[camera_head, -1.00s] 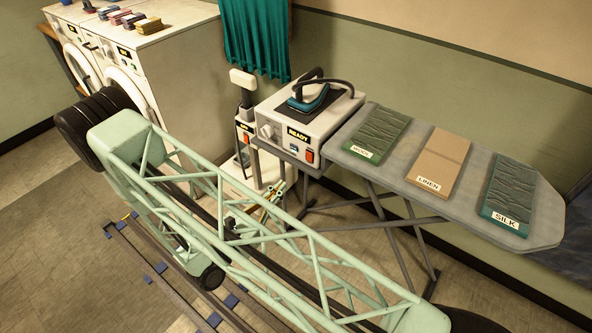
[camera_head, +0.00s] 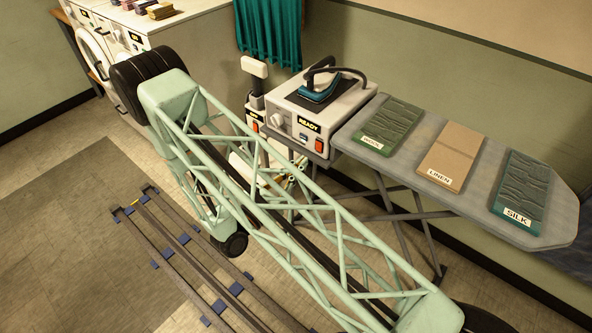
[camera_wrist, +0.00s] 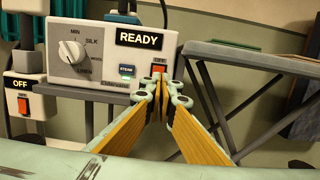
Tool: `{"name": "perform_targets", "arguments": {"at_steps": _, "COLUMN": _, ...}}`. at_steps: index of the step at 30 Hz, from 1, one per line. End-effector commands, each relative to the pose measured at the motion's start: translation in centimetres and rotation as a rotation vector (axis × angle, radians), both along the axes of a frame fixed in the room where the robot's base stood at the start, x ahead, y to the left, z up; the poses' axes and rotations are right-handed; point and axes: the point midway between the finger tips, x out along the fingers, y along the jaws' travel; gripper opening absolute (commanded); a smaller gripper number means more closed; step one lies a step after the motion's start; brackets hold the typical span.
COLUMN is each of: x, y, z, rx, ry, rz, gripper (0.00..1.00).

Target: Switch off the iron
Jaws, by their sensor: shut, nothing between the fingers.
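The iron (camera_head: 318,92), teal and dark with a black handle, rests on top of its white station (camera_head: 285,105). The station's front carries a READY label (camera_wrist: 139,38), a fabric dial (camera_wrist: 71,51), a small STEAM button (camera_wrist: 127,71) and a red-orange rocker switch (camera_wrist: 160,70) below the label's right end. My gripper (camera_wrist: 160,84) is shut and empty, its fingertips right in front of the switch and covering part of it. I cannot tell whether they touch it. In the head view my arm's truss partly hides the gripper.
Left of the station stands another unit with an OFF label (camera_wrist: 23,83) and its own orange switch (camera_wrist: 25,106). The ironing board (camera_head: 400,190) on the right bears wool, linen and silk cloths. A teal curtain (camera_head: 270,30) hangs behind. Washing machines stand at the far left.

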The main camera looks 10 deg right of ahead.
Motion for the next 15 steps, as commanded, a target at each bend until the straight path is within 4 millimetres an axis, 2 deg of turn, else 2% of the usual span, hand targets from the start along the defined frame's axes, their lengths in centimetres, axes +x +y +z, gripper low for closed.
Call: {"name": "perform_targets", "arguments": {"at_steps": 15, "x": 2.9, "y": -3.7, "z": 0.5, "rx": 0.000, "ry": 0.000, "rz": -0.003, "gripper": 0.00}}
